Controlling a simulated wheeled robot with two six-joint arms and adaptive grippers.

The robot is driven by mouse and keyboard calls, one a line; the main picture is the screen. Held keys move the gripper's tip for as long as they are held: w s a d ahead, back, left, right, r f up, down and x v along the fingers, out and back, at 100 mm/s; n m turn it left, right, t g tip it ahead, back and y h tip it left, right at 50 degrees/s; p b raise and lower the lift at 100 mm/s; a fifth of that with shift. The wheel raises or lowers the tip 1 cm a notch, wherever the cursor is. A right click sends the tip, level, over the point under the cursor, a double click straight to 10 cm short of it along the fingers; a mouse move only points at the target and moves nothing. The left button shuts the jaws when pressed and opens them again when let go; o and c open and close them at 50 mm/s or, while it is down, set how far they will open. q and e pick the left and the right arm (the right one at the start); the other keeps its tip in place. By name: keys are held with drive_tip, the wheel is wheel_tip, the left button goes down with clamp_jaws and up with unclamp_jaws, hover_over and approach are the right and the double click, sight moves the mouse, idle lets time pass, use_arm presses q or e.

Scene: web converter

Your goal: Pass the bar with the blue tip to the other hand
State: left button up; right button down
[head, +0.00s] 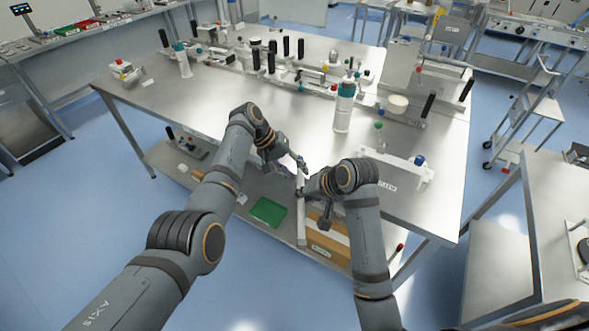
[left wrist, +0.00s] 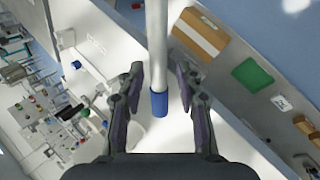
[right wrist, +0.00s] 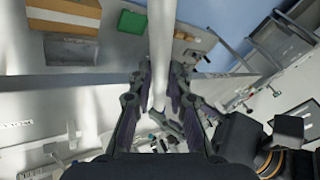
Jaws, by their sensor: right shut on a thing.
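The white bar (head: 301,215) stands between my two grippers in the head view, in front of the table's near edge. My right gripper (right wrist: 160,75) is shut on the bar (right wrist: 162,38), which runs between its fingers. My left gripper (left wrist: 160,72) is open, with one finger on each side of the bar (left wrist: 156,40). The blue tip (left wrist: 159,103) lies between those fingers, towards the palm, with gaps on both sides. In the head view my left gripper (head: 297,163) is just above my right gripper (head: 303,188); the blue tip cannot be made out there.
The steel table (head: 225,105) holds several black-handled fixtures and a teal-capped bottle (head: 343,108). A white block with a blue knob (head: 400,168) is near the right arm. Below, a lower shelf carries a green tray (head: 268,211) and a cardboard box (head: 328,243).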

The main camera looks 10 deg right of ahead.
use_arm(q)
clamp_jaws()
use_arm(e)
drive_tip(key=c, duration=1.2)
unclamp_jaws()
